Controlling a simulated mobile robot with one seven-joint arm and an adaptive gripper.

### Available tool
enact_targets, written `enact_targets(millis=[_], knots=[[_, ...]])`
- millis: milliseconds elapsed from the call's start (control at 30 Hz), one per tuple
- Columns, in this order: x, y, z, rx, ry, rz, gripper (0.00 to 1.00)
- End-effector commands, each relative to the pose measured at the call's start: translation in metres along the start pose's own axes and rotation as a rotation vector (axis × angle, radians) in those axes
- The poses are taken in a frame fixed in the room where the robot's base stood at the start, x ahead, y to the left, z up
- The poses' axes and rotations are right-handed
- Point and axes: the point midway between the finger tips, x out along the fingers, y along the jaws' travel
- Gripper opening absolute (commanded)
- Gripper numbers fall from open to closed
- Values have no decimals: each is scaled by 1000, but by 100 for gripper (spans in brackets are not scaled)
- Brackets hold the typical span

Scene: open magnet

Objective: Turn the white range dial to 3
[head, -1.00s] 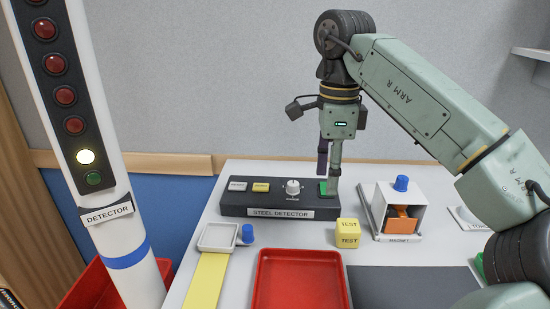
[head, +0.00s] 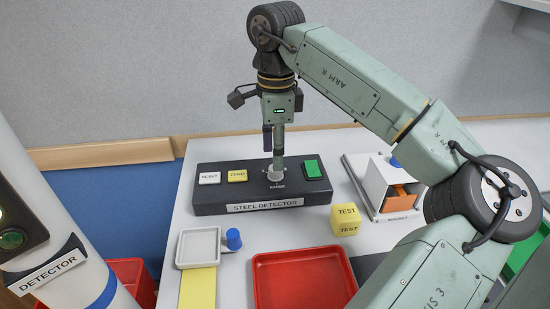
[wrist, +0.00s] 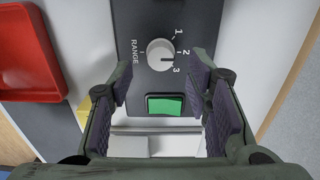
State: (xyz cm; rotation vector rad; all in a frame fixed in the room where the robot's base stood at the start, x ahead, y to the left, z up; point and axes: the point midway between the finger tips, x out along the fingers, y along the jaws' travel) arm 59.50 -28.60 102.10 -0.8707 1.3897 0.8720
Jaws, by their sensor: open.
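The white range dial (head: 276,175) is on top of the black steel detector box (head: 215,200). In the wrist view the dial (wrist: 160,55) sits beside the printed numbers 1, 2 and 3. Its dark mark points right and slightly down, seemingly between 2 and 3; I cannot tell exactly. My gripper (head: 273,158) is directly over the dial in the head view, partly covering it. In the wrist view my gripper (wrist: 163,78) is open and empty, with the dial visible just beyond the gap between its fingers. Contact with the dial cannot be seen.
A green switch (head: 312,169) is right of the dial, with yellow (head: 237,176) and white (head: 209,178) buttons to the left. A yellow test cube (head: 345,220), red tray (head: 300,280) and magnet unit (head: 380,185) stand nearby. The detector column (head: 40,220) is at left.

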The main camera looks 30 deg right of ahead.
Motion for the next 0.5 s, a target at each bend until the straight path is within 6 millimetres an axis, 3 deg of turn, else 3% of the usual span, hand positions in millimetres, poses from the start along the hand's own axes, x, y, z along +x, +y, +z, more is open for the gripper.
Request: enact_targets(millis=[200, 500], knots=[[28, 0, 0, 0, 0, 1, 45], [37, 0, 0, 0, 0, -1, 45]])
